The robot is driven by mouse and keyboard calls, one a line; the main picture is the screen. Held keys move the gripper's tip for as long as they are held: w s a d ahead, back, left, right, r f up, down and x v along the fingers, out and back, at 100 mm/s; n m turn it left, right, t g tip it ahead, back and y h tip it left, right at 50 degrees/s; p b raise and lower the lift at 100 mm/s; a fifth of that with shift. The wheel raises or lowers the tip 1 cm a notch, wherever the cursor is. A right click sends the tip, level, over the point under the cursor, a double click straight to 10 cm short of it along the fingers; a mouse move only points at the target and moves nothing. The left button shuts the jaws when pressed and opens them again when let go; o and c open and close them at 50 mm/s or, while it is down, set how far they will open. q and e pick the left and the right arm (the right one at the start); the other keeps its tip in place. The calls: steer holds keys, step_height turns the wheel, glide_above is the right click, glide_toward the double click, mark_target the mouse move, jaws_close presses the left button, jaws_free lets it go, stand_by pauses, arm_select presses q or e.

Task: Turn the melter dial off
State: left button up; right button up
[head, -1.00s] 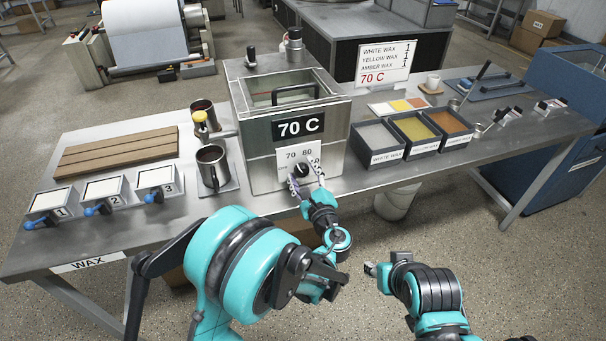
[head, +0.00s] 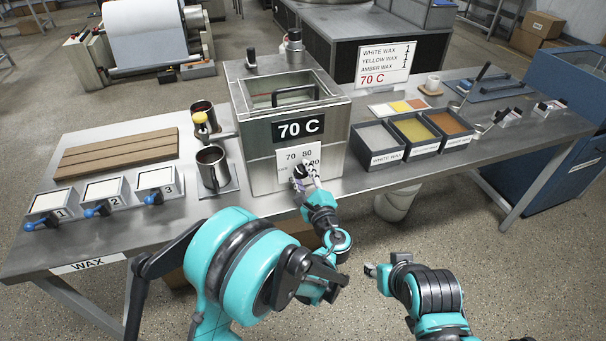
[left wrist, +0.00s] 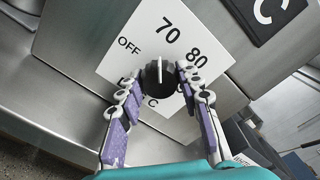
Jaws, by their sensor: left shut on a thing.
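The black melter dial (head: 299,171) sits on a white label plate on the front of the steel melter (head: 246,160). In the left wrist view the dial (left wrist: 160,78) has a white pointer line that points up, roughly toward the 70 mark. OFF is printed to its upper left and 80 to its upper right; the lower marks are partly hidden. My left gripper (left wrist: 161,88) is shut on the dial, one purple-padded finger on each side. It also shows at the melter's front in the head view (head: 304,181). My right gripper (head: 371,270) hangs in front of the table, away from the melter.
A metal mug (head: 212,168) stands left of the melter. Wax bins (head: 377,158) stand close on its right. Numbered trays (head: 103,189) and a wooden board (head: 118,155) lie on the table's left. The melter display (head: 295,129) reads 70 C.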

arm_select(q)
steer(key=n, duration=0.4)
steer(key=shift+n, duration=2.8)
steer(key=o, duration=1.2)
steer(key=shift+c, duration=0.2)
steer(key=v, duration=0.7)
steer(key=shift+s, duration=0.25)
